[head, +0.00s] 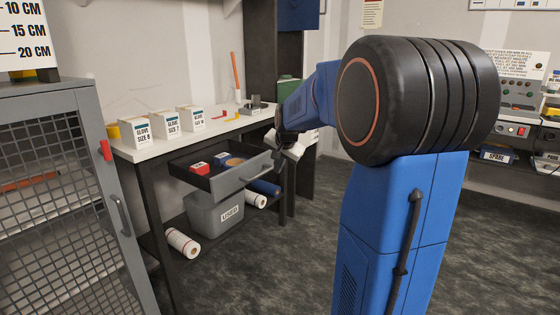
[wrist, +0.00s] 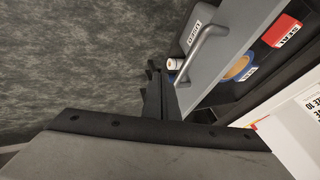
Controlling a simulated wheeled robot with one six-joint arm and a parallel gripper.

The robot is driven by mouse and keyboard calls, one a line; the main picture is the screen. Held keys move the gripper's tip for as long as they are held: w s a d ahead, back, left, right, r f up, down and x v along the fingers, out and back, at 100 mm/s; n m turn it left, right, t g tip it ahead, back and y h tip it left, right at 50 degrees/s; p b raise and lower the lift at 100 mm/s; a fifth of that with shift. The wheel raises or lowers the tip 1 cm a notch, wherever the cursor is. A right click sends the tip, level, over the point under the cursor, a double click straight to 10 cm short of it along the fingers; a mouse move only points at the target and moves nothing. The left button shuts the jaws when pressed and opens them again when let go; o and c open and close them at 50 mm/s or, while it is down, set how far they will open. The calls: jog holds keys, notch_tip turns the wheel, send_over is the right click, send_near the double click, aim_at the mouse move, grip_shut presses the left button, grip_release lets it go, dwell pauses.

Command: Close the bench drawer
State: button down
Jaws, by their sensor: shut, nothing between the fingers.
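The bench drawer (head: 243,176) is pulled out below the white bench top. Its grey front panel with a bar handle also shows in the wrist view (wrist: 232,40). The drawer holds a red box (head: 200,168) and a blue and orange roll (wrist: 238,68). My gripper (head: 277,157) is at the right end of the drawer front, on its outer side. In the wrist view my gripper's dark fingers (wrist: 157,75) are together and empty, pointing past the front panel beside the handle (wrist: 200,48). I cannot tell whether they touch the panel.
Glove boxes (head: 165,123) stand on the bench top (head: 215,127). A grey bin (head: 214,212) marked USED and paper rolls (head: 182,241) sit on the shelf below. A mesh cabinet (head: 60,190) stands at the left. The floor before the bench is clear.

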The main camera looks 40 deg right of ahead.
aim_at(269, 168)
jog(key=w, duration=0.1)
jog(key=w+f, duration=0.1)
jog(key=w, duration=0.1)
jog(key=w+a+f, duration=0.1)
jog(key=shift+w+f, duration=0.1)
jog(key=shift+w, duration=0.15)
jog(key=shift+w, duration=0.1)
jog(key=w+a, duration=0.2)
jog(key=w, duration=0.5)
jog(key=w+a, duration=0.3)
jog(key=w, duration=0.4)
jog(key=w+a, duration=0.3)
jog(key=w, duration=0.4)
jog(key=shift+w, duration=0.3)
jog(key=shift+w+a, duration=0.1)
jog(key=shift+w, duration=0.25)
jog(key=shift+w+r, duration=0.1)
jog(key=shift+r, duration=0.1)
